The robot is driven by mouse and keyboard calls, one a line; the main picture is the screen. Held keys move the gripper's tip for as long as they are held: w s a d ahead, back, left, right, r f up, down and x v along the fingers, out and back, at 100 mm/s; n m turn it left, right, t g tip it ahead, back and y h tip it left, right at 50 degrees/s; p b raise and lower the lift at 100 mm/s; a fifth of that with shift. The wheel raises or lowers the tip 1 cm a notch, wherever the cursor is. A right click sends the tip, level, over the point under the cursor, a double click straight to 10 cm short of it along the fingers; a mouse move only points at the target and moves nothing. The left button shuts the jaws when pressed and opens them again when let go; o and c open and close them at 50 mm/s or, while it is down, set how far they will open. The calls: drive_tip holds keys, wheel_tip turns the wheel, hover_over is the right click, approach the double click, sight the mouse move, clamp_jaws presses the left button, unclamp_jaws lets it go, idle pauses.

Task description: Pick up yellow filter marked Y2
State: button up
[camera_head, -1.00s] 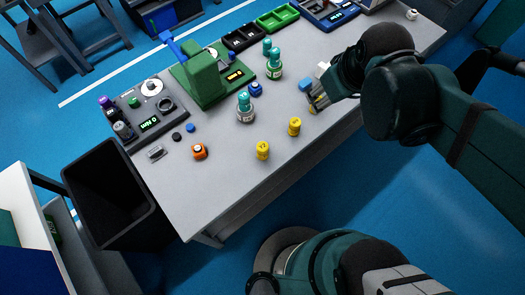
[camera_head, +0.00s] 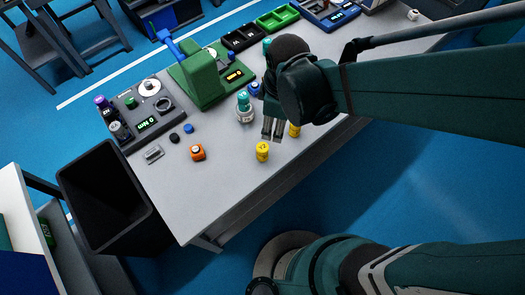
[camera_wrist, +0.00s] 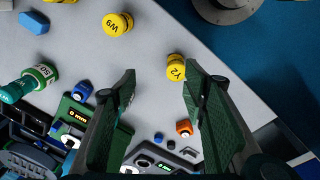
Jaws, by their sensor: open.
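The yellow filter marked Y2 (camera_wrist: 176,67) stands on the grey table near its front edge. It lies near the right fingertip in the wrist view, and in the head view it is the yellow filter nearer the orange piece (camera_head: 263,152). My gripper (camera_wrist: 160,70) is open and empty, with its two fingers apart. In the head view my gripper (camera_head: 272,132) hangs above the table, a little behind Y2. Another yellow filter, marked W9 (camera_wrist: 117,24), is partly hidden by my gripper in the head view.
An orange piece (camera_head: 197,152) stands left of Y2. A green machine (camera_head: 205,75) and a grey panel with a display (camera_head: 145,115) stand farther back.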

sight(263, 147)
drive_tip(key=a+f+n, duration=0.1)
drive_tip(key=s+a+f+n, duration=0.1)
drive_tip(key=f, duration=0.1)
drive_tip(key=s+a+f, duration=0.1)
drive_tip(key=shift+a+f+n+g+b, duration=0.2)
drive_tip(key=shift+a+n+g+b, duration=0.1)
drive_tip(key=shift+n+g, duration=0.1)
drive_tip(key=shift+f, duration=0.1)
drive_tip(key=shift+f+b, duration=0.3)
drive_tip(key=shift+f, duration=0.9)
drive_tip(key=shift+f, duration=0.15)
drive_tip(key=shift+s+f+b, duration=0.1)
drive_tip(key=shift+f+b, duration=0.55)
drive_tip(key=shift+f, duration=1.8)
drive_tip(key=c, duration=1)
